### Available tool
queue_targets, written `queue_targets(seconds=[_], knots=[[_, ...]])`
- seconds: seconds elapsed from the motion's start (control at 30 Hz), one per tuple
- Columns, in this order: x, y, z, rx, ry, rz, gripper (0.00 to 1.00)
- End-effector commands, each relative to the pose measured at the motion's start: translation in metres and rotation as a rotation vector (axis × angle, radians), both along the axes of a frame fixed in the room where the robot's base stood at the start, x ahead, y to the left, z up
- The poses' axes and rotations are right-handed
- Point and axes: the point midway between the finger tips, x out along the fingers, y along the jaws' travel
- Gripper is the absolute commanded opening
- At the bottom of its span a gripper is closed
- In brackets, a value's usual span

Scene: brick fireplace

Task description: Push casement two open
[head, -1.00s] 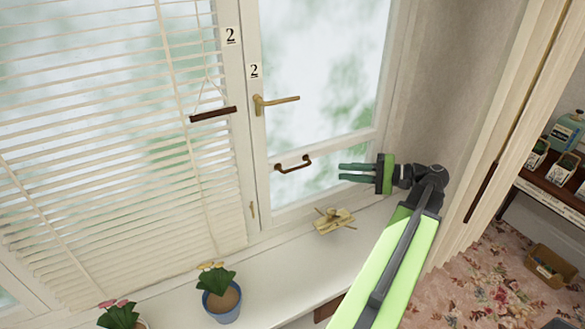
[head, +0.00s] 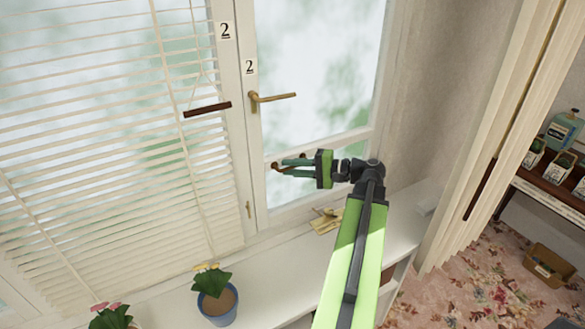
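Casement two (head: 256,140) is the white-framed pane marked "2" (head: 249,67); it looks flush in its frame. Its brass lever handle (head: 272,97) lies horizontal, pointing right. A brown pull handle (head: 275,166) sits on the lower rail, mostly hidden behind my fingers. My gripper (head: 284,166) is at this pull handle, reaching in from the right, with its green fingers apart. Whether the fingers touch the handle I cannot tell.
A yellow cloth-like item (head: 327,221) lies on the white sill (head: 265,282) under the casement, partly behind my arm. Potted flowers (head: 216,302) stand front left. Lowered blinds (head: 110,130) with a brown bar (head: 207,109) hang left. A curtain (head: 490,130) and shelf of goods (head: 545,185) are right.

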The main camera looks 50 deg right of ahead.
Motion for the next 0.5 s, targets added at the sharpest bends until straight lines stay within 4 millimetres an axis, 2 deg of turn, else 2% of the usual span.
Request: queue_targets(seconds=[0.07, 0.2, 0.5], knots=[[-0.0001, 0.0, 0.0, 0.0, 0.0, 0.0, 0.19], [-0.0001, 0.0, 0.0, 0.0, 0.0, 0.001, 0.01], [0.0, 0.0004, -0.0003, 0.0, 0.001, 0.001, 0.0]])
